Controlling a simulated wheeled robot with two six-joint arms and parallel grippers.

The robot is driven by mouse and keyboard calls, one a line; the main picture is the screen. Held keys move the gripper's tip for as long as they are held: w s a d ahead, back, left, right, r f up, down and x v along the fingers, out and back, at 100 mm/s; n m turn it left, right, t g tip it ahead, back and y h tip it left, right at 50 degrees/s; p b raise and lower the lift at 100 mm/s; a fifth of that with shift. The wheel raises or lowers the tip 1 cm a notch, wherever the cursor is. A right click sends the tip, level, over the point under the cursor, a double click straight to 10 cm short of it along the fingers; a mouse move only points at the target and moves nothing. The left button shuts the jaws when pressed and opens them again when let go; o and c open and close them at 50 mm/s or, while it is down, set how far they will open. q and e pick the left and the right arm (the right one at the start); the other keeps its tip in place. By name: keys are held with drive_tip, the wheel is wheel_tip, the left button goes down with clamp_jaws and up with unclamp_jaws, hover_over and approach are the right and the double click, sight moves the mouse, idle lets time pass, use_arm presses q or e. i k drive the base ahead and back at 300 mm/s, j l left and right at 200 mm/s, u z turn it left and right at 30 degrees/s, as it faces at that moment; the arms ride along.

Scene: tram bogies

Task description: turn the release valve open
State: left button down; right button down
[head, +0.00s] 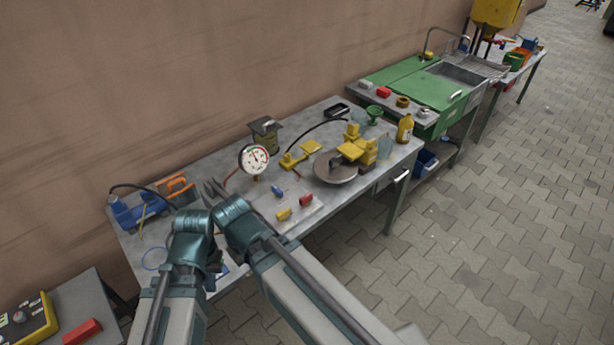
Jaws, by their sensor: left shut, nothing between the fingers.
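I cannot pick out the release valve for certain in the head view. A blue hand pump (140,211) with a black hose stands at the left end of the grey metal workbench (222,165). A round white pressure gauge (254,158) stands mid-bench. Small blue (278,190), red (306,200) and yellow (284,214) pieces lie to the right of my gripper. My arm hides part of the front edge.
A brake disc (336,168) with yellow caliper parts (359,148) and a yellow bottle (405,128) take up the bench's right side. An orange toolbox (177,189) is near the wall. A green sink unit (432,90) stands beyond. The paved floor at right is clear.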

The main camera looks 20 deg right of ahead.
sight(304, 201)
drive_tip(key=i+l, duration=0.1)
drive_tip(key=l, duration=0.3)
drive_tip(key=i+l, duration=0.1)
drive_tip(key=l, duration=0.3)
drive_tip(key=i+l, duration=0.1)
drive_tip(key=l, duration=0.3)
drive_tip(key=i+l, duration=0.1)
drive_tip(key=l, duration=0.3)
